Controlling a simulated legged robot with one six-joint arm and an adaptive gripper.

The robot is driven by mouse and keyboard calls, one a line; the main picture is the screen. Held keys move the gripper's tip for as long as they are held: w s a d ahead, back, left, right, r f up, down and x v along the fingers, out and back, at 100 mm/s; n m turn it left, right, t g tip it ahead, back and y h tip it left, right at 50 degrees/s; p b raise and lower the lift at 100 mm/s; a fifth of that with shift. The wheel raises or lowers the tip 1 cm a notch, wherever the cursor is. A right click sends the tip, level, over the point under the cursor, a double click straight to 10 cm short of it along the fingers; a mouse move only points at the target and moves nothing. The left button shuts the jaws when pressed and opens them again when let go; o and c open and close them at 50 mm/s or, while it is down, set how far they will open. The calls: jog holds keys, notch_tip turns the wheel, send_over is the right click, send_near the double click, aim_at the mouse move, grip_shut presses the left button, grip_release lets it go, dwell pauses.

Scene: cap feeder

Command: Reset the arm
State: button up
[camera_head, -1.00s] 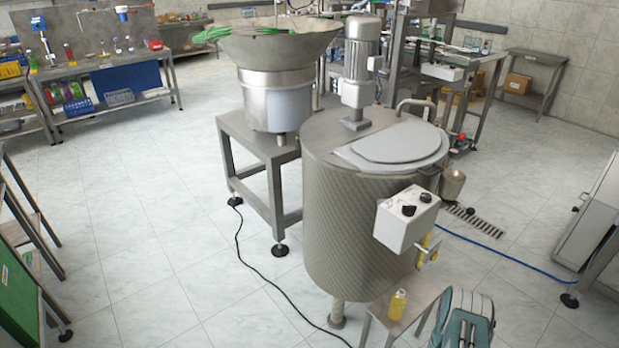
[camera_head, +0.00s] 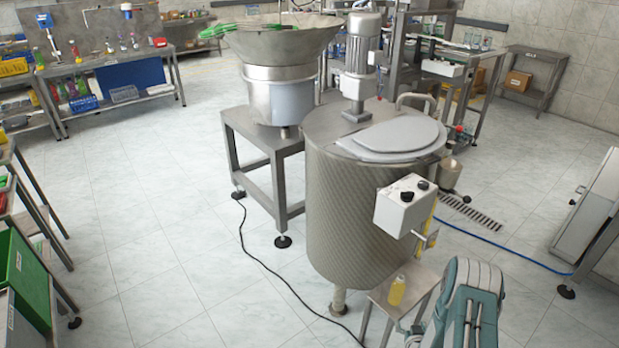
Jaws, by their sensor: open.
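Part of my own arm (camera_head: 472,305), teal and pale grey, rises from the bottom edge at the right of the head view. It stands in front of the floor, just right of a small metal table. My gripper cannot be made out, so its jaws and anything in them are not shown. The cap feeder (camera_head: 280,45), a wide metal bowl with green pieces in it, stands on a metal frame at the upper middle.
A large steel tank (camera_head: 345,215) with a control box (camera_head: 405,207) stands in the middle. A yellow bottle (camera_head: 397,290) is on the small table (camera_head: 410,283). A green bin (camera_head: 25,280) is at lower left. Open floor (camera_head: 160,220) lies left of the tank.

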jog(key=w+a+r+g, duration=0.1)
jog(key=w+r, duration=0.2)
jog(key=r, duration=0.6)
jog(key=w+r+g, duration=0.1)
jog(key=w+r, duration=0.2)
jog(key=r, duration=0.5)
jog(key=s+a+r+g, duration=0.1)
jog(key=s+a+r, duration=0.1)
jog(key=r, duration=0.7)
jog(key=s+a+r+g, duration=0.1)
jog(key=s+a+r, duration=0.15)
jog(key=r, duration=0.55)
jog(key=s+a+r+g, duration=0.1)
jog(key=s+a+r, duration=0.3)
jog(key=s+r, duration=0.5)
jog(key=s+a+r+g, duration=0.1)
jog(key=s+a+r, duration=0.5)
jog(key=s, duration=0.4)
jog(key=s+a+r+n+g+y, duration=0.1)
jog(key=s+r, duration=0.1)
jog(key=s, duration=0.8)
jog(key=shift+s+g+y, duration=0.3)
